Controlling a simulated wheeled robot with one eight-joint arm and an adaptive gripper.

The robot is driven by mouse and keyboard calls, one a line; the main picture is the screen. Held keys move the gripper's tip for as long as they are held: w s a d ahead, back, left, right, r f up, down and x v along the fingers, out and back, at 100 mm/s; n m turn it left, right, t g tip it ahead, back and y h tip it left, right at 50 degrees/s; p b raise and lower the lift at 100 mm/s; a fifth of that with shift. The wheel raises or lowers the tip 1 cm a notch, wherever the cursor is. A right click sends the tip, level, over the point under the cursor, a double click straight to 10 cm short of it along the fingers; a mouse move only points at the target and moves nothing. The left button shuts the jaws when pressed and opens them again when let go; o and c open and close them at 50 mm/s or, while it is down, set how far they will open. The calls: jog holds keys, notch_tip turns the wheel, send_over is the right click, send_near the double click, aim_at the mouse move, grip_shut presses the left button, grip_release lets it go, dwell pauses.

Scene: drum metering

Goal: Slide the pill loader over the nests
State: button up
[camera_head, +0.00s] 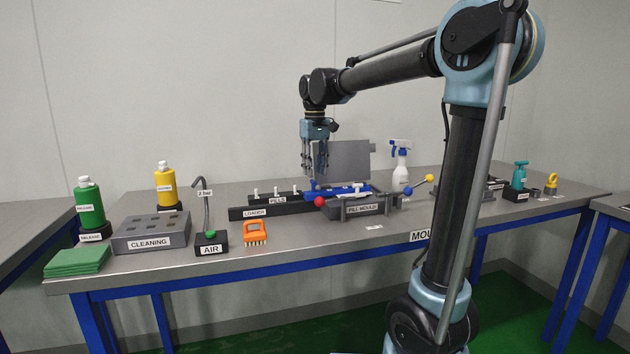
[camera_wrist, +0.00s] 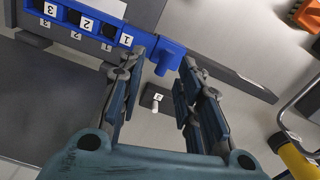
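The blue pill loader (camera_head: 345,190) lies across the pill mould (camera_head: 372,208) in the head view, in line with the dark rail labelled LOADER (camera_head: 276,212) on its left. In the wrist view the loader (camera_wrist: 62,13) shows dark openings numbered 1, 2 and 3, and a blue end block (camera_wrist: 169,55). My gripper (camera_head: 316,176) points down above the loader's left end. Its fingers (camera_wrist: 164,70) are open and apart, with the blue end block showing between their tips. I cannot tell whether they touch it. The nests cannot be made out clearly.
An upright grey plate (camera_head: 345,158) stands behind the loader. Levers with a red ball (camera_head: 320,202) and a yellow ball (camera_head: 429,178) flank the mould. The AIR stand (camera_head: 211,243), orange brush (camera_head: 255,232) and cleaning block (camera_head: 151,233) stand left.

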notch_tip(320, 180, up, 7)
dwell(0.3)
jog(key=shift+r, duration=0.1)
